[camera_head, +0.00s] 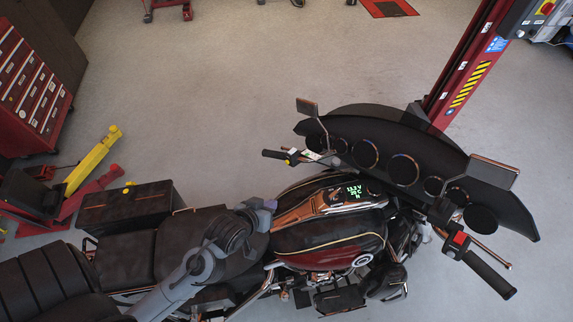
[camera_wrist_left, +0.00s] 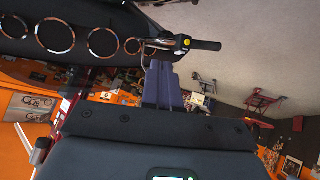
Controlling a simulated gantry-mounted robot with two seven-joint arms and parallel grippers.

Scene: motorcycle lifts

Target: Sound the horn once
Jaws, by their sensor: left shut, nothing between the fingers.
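The motorcycle (camera_head: 330,240) has a dark red and black tank and a wide black fairing. Its left handlebar (camera_head: 272,154) carries a switch housing with a small yellow button (camera_head: 293,151). In the left wrist view the yellow button (camera_wrist_left: 186,42) shows beside the black grip, just beyond and right of the fingertips. My left gripper (camera_head: 268,204) is over the seat and rear of the tank, apart from the handlebar. Its fingers (camera_wrist_left: 162,66) are shut with nothing between them. The right handlebar has a red switch (camera_head: 459,238). My right gripper is not in view.
Two mirrors, the left one (camera_head: 308,106) and the right one (camera_head: 493,171), stand out from the fairing. A lit display (camera_head: 354,191) sits on the tank. A red lift post (camera_head: 466,70) stands behind the fairing.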

